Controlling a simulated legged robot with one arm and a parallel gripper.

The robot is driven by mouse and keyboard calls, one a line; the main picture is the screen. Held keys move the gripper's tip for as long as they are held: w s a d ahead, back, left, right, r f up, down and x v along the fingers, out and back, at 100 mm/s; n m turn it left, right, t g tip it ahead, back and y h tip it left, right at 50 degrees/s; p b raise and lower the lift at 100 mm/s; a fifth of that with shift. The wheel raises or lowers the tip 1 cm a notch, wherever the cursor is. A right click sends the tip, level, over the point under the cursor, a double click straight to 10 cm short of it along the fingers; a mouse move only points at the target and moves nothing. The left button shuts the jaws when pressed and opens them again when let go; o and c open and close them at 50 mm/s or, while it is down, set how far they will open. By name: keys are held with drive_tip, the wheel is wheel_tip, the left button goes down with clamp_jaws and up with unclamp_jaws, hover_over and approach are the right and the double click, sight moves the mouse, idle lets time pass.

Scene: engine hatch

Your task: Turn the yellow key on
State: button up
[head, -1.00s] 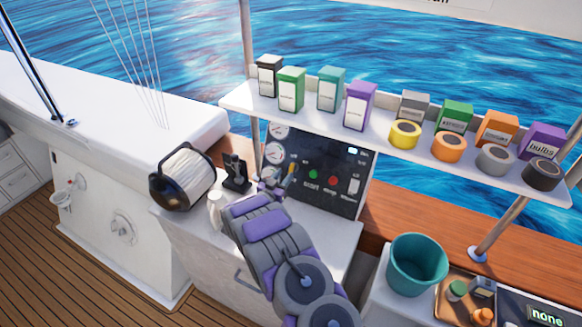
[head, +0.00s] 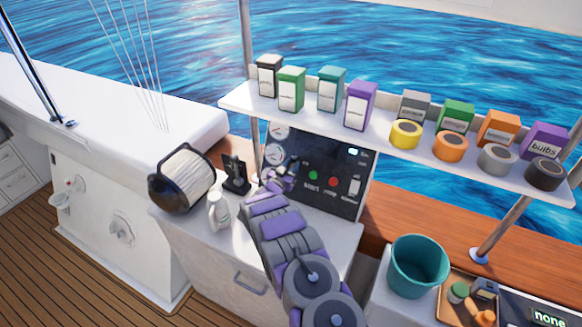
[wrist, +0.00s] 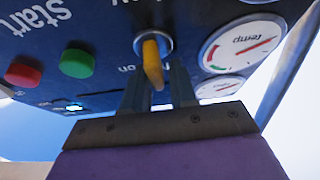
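The yellow key (wrist: 152,62) sits in its round switch on the dark control panel (wrist: 110,28), which also shows in the head view (head: 343,200). In the wrist view its grip sticks out towards me, near a label reading "on". My gripper (wrist: 159,82) is at the key, with one finger on either side of its outer end. A gap shows between the fingers, and I cannot tell whether they touch the key. In the head view my gripper (head: 283,176) is against the panel's left part and hides the key.
Beside the key are a green button (wrist: 77,63), a red button (wrist: 23,74) and a temperature gauge (wrist: 241,44). A loaded shelf (head: 385,133) overhangs the panel.

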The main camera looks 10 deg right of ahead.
clamp_jaws()
drive_tip(key=shift+m, duration=0.5)
drive_tip(key=m+g+h, duration=0.1)
drive_tip(key=m, duration=0.2)
drive_tip(key=m+g+h, duration=0.1)
drive_tip(key=m, duration=0.2)
drive_tip(key=shift+s+d+f+g+b, duration=0.1)
drive_tip(key=shift+s+d+g+b, duration=0.1)
drive_tip(key=shift+g+b, duration=0.15)
drive_tip(key=m+g, duration=0.1)
drive_tip(key=m, duration=0.1)
drive_tip(key=m+b, duration=0.1)
drive_tip(key=m, duration=0.1)
drive_tip(key=shift+s+d+f+g+h, duration=0.15)
drive_tip(key=shift+s+g+h, duration=0.05)
drive_tip(key=shift+g+h, duration=0.2)
drive_tip(key=shift+s+d+f+m+g+b, duration=0.2)
drive_tip(key=shift+m+g, duration=0.25)
drive_tip(key=shift+m, duration=0.55)
drive_tip(key=shift+a+f+m+g+b, duration=0.1)
drive_tip(key=shift+m+g+b, duration=0.25)
drive_tip(key=shift+m, duration=0.65)
drive_tip(key=shift+o, duration=1.3)
unclamp_jaws()
drive_tip(key=shift+r, duration=0.1)
